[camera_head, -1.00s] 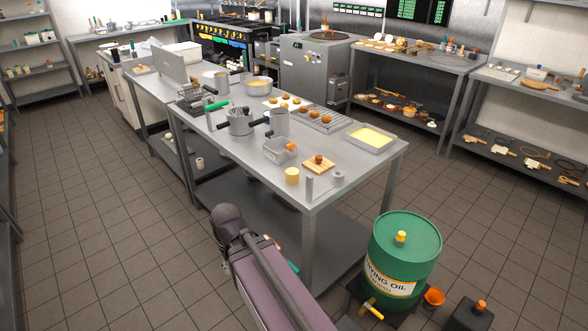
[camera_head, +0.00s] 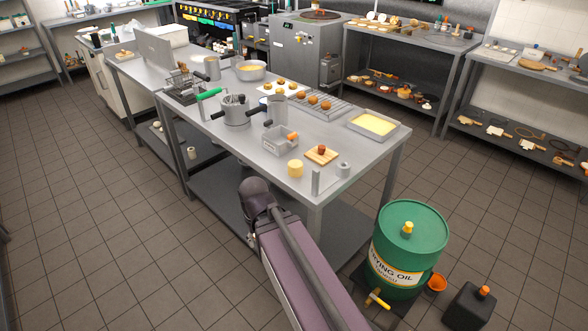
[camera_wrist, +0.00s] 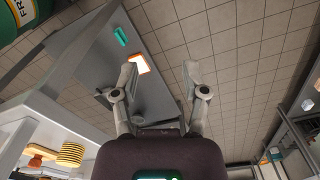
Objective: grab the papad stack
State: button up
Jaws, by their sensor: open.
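The papad stack looks to be the short pale-yellow round pile (camera_head: 295,168) near the front corner of the steel table (camera_head: 262,152). In the wrist view a yellow, ridged round stack (camera_wrist: 70,155) shows at the lower left, on the tabletop. My gripper (camera_wrist: 160,75) is open with nothing between its fingers. In the wrist view it is over the lower shelf and floor, apart from the stack and to its right. In the head view my arm hides the gripper, low beside the table's front end.
A wooden board with a brown knob (camera_head: 321,154), a grey upright post (camera_head: 315,183) and a metal box (camera_head: 281,138) stand close to the stack. A green oil drum (camera_head: 405,245) stands right of my arm. The tiled floor at left (camera_head: 90,210) is clear.

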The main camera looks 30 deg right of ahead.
jog(key=o, duration=0.3)
jog(key=shift+o, duration=0.9)
jog(key=shift+w+d+r, duration=0.2)
jog(key=shift+w, duration=0.1)
notch_tip(320, 180, up, 13)
jog(key=n+t+p, duration=0.1)
jog(key=n+p, duration=0.3)
jog(key=p, duration=0.9)
send_over(295, 163)
jog(key=s, duration=0.1)
jog(key=shift+s+d+f, duration=0.2)
jog(key=shift+d+f, duration=0.05)
jog(key=shift+f, duration=0.1)
jog(key=f+b, duration=0.2)
jog(key=b, duration=0.1)
jog(key=f+b, duration=0.3)
jog(key=w+f+b, duration=0.1)
jog(key=f+b, duration=0.1)
jog(key=f, duration=0.1)
jog(key=shift+a+f+b, duration=0.15)
jog(key=shift+f+b, duration=0.05)
jog(key=shift+b, duration=0.2)
jog(key=shift+w+a+f+b, duration=0.15)
jog(key=shift+f+b, duration=2.45)
